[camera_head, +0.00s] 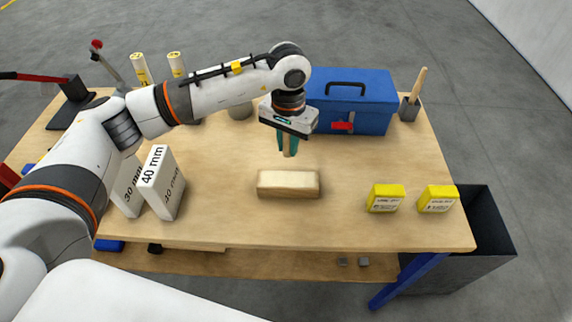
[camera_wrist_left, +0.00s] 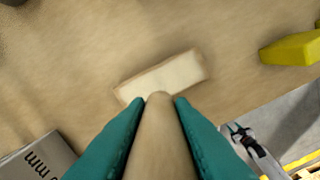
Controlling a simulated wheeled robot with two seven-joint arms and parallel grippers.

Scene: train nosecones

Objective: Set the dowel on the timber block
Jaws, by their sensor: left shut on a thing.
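The timber block (camera_head: 288,184) is a pale rectangular piece lying flat near the middle of the bench. It also shows in the left wrist view (camera_wrist_left: 162,77), beyond the dowel's tip. My left gripper (camera_head: 288,146) has teal fingers and is shut on the dowel (camera_wrist_left: 159,140), a light wooden rod. In the head view the dowel's lower end (camera_head: 289,152) shows between the fingertips, pointing down. The gripper is held above the bench, behind the block and apart from it. Most of the dowel is hidden by the fingers in the head view. My right gripper is not in view.
A blue toolbox (camera_head: 362,104) stands behind the gripper. Two yellow boxes (camera_head: 385,198) (camera_head: 437,199) sit right of the block. White boards marked 30 mm (camera_head: 127,187) and 40 mm (camera_head: 163,183) stand at left. Bench surface around the block is clear.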

